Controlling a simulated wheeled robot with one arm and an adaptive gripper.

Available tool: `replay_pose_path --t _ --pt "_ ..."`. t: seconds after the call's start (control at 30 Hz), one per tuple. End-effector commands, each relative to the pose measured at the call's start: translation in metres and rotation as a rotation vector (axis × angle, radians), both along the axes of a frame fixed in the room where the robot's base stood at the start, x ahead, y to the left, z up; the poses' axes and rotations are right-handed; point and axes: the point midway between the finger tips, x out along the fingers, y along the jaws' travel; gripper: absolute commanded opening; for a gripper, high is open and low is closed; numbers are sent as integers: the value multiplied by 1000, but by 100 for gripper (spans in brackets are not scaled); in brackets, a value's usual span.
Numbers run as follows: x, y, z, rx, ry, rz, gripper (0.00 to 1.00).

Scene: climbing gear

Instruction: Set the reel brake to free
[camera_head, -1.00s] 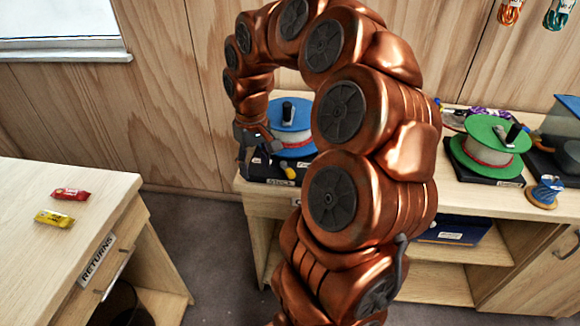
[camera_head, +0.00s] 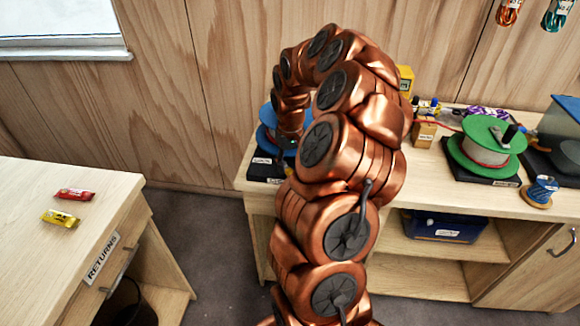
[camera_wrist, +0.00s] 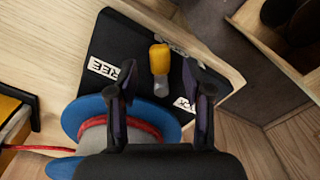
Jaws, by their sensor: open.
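The blue reel (camera_wrist: 88,112) with a red cord stands on a black base (camera_wrist: 135,45) in the wrist view. The brake lever has a yellow knob (camera_wrist: 160,58) and a grey stem, and sticks up from the base. A white FREE label (camera_wrist: 103,67) lies left of the lever. A second label (camera_wrist: 184,103), partly hidden by a finger, lies to its right and ends in "CK". My gripper (camera_wrist: 160,78) is open, with one finger on each side of the lever; contact cannot be told. In the head view my arm hides the lever and part of the blue reel (camera_head: 266,115).
A green reel (camera_head: 486,140) stands further right on the bench, with a small blue spool (camera_head: 541,190) in front. A small cardboard box (camera_head: 424,132) stands between the reels. A returns counter (camera_head: 110,200) is at the left, with open floor between.

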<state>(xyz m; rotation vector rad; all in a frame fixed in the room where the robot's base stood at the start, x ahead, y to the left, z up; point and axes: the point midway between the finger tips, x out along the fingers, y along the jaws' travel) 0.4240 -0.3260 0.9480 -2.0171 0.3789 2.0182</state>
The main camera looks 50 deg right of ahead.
Motion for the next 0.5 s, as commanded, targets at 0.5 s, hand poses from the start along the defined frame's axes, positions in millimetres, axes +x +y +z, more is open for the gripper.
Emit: replay_pose_path --t 0.5 --pt "0 -1 -25 -1 -1 0 48"
